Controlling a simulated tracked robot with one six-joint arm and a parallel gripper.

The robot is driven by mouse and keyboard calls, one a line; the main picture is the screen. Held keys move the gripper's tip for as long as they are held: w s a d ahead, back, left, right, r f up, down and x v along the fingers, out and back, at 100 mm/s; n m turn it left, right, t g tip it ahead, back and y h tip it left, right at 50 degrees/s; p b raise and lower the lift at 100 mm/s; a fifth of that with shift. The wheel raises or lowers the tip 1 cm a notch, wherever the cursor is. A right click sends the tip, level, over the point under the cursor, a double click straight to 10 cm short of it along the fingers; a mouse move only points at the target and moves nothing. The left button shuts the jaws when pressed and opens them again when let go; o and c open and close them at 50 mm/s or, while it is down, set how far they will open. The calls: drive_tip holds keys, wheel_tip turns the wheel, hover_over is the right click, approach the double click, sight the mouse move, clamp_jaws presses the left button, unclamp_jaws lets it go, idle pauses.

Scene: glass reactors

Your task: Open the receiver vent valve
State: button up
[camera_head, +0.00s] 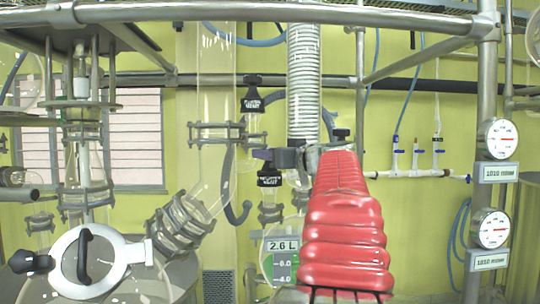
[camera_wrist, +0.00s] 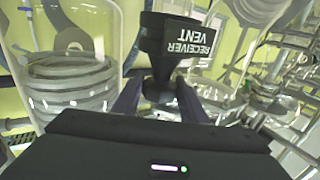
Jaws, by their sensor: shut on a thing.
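In the head view, the gripper (camera_head: 270,157) is at the black labelled valve (camera_head: 269,179) left of my red arm. The label is too small to read there, and part of the grip is hidden.
A similar black labelled valve (camera_head: 252,104) sits just above. Glass pipework (camera_head: 214,110) and a ribbed white hose (camera_head: 303,80) stand close by. A reactor lid (camera_head: 88,262) is at lower left. Two gauges (camera_head: 498,139) are at right. Steel rails (camera_head: 300,14) cross overhead.

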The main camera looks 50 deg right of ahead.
drive_tip(key=shift+f, duration=0.1)
drive_tip(key=o, duration=1.1)
drive_tip(key=shift+c, duration=0.2)
drive_tip(key=shift+s, duration=0.1)
